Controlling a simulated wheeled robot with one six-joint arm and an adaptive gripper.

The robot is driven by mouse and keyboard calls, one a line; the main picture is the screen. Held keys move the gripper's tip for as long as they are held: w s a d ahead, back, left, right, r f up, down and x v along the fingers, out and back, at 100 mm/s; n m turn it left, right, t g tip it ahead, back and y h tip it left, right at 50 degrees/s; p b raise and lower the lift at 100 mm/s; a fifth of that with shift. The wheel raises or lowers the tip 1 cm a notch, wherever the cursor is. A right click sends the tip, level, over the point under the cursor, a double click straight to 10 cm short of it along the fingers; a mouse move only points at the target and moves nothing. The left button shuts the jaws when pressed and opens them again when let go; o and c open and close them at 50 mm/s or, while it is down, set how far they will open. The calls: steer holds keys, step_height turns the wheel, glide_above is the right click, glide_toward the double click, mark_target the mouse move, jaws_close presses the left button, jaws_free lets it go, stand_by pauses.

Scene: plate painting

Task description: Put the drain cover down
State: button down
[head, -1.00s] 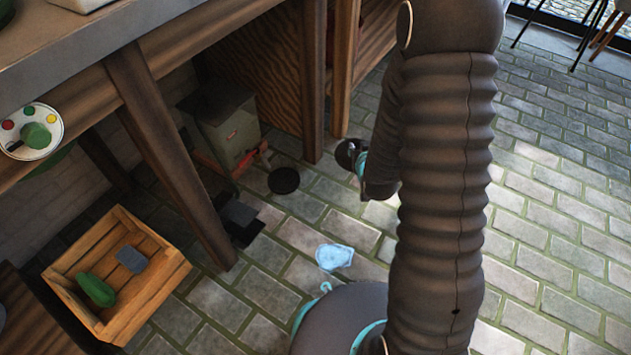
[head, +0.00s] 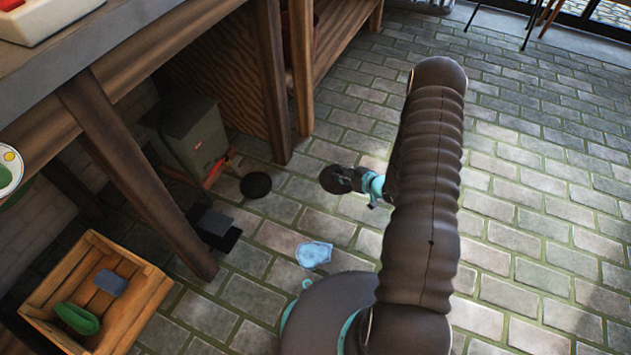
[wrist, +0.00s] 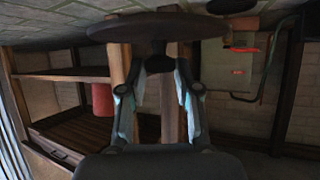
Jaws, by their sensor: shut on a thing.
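The drain cover (head: 340,179) is a dark round disc. My gripper (head: 368,184) is shut on it and holds it out to the left of my arm in the head view. In the wrist view the cover (wrist: 158,26) spans the top centre, and my gripper's fingers (wrist: 158,68) close on a dark knob on it. The cover seems to be above the floor; its exact height is hard to tell. A dark round spot (head: 256,185), perhaps the drain opening, is on the paving left of the cover. It also shows at the wrist view's top edge (wrist: 231,5).
A grey-green metal box (head: 190,135) with red parts stands under the workbench. A pale blue puddle or cloth (head: 314,254) lies on the floor near my base. A wooden crate (head: 150,291) holds a green item and a grey block. Open paving (head: 530,215) lies to the right.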

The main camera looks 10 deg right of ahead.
steer(key=x, duration=0.4)
steer(key=s+a+x, duration=0.1)
steer(key=x, duration=0.3)
steer(key=b+x, duration=0.1)
steer(key=x, duration=0.3)
steer(key=shift+s+a+f, duration=0.1)
steer(key=shift+a+f, duration=0.15)
steer(key=shift+a, duration=0.15)
steer(key=shift+f+b, duration=0.4)
steer(key=shift+f, duration=1.6)
steer(key=shift+f, duration=0.15)
steer(key=c, duration=0.8)
jaws_free()
